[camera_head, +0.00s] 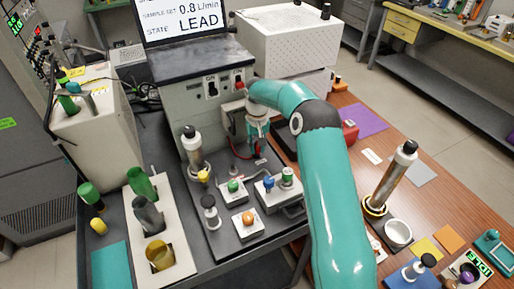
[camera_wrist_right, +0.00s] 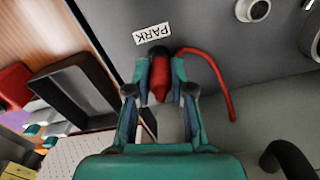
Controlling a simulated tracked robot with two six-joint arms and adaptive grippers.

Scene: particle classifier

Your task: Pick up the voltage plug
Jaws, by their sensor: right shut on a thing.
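The voltage plug (camera_wrist_right: 158,80) is a red, tapered plug in the right wrist view, with a dark end at the grey panel below the upside-down PARK label (camera_wrist_right: 153,35). A red cable (camera_wrist_right: 221,78) curves off it to the right. My right gripper (camera_wrist_right: 160,70) has one finger on each side of the plug and is shut on it. The plug's end meets the panel; I cannot tell how deep it sits. In the head view my right gripper (camera_head: 257,135) is at the front of the grey instrument (camera_head: 205,100), largely hiding the plug. My left gripper is not in view.
A screen reading LEAD (camera_head: 185,18) stands above the instrument. Left of it is a white rack (camera_head: 178,225) with green and yellow cylinders. A dark open tray (camera_wrist_right: 75,95) lies left in the wrist view. Several small fixtures crowd the bench below my right arm.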

